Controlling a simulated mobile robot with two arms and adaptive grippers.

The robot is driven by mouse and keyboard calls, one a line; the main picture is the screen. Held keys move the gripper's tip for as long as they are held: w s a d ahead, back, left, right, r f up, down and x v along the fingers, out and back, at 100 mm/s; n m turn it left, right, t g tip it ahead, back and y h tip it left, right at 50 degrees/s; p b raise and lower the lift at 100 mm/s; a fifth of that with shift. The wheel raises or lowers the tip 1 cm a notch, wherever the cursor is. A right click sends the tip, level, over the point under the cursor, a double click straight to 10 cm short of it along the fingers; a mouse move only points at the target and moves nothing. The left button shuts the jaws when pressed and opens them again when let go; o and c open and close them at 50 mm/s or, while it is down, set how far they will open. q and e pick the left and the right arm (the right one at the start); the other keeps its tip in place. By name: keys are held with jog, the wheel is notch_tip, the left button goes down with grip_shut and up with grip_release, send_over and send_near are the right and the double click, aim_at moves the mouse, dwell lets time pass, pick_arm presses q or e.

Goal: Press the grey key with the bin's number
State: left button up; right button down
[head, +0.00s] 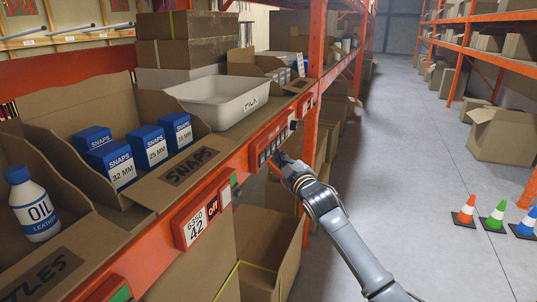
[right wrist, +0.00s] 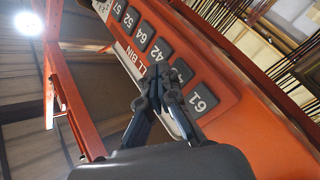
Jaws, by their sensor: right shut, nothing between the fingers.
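The orange key panel (head: 272,140) is on the shelf's front edge in the head view. The right wrist view shows its row of grey keys up close, among them 64 (right wrist: 143,36) and 61 (right wrist: 202,102). Between them is a key that seems to read 42 (right wrist: 159,51), then another grey key (right wrist: 182,71) whose number is partly hidden by my fingers. My right gripper (head: 284,163) is shut and empty; in the right wrist view its fingertips (right wrist: 158,78) overlap the panel near these two keys. I cannot tell whether they touch. My left gripper is out of view.
A red tag (head: 200,215) reading 6350 and 42 hangs on the orange beam. The shelf above holds a SNAPS bin (head: 185,167) with blue-topped boxes, an OIL bottle (head: 33,205) and a white tub (head: 225,97).

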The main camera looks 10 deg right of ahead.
jog(key=shift+a, duration=0.1)
jog(key=shift+w+a, duration=0.25)
jog(key=shift+a, duration=0.05)
jog(key=shift+w+a, duration=0.2)
jog(key=shift+a, duration=0.15)
dwell(0.9)
jog(key=shift+d+r, duration=0.1)
jog(key=shift+s+d+p, duration=0.35)
jog(key=shift+s+d, duration=0.15)
jog(key=shift+d, duration=0.1)
dwell(0.3)
jog(key=s+d, duration=0.1)
jog(key=d+p, duration=0.1)
jog(key=s+d+p, duration=0.1)
jog(key=d, duration=0.1)
jog(key=shift+s+d, duration=0.1)
jog(key=shift+s, duration=0.25)
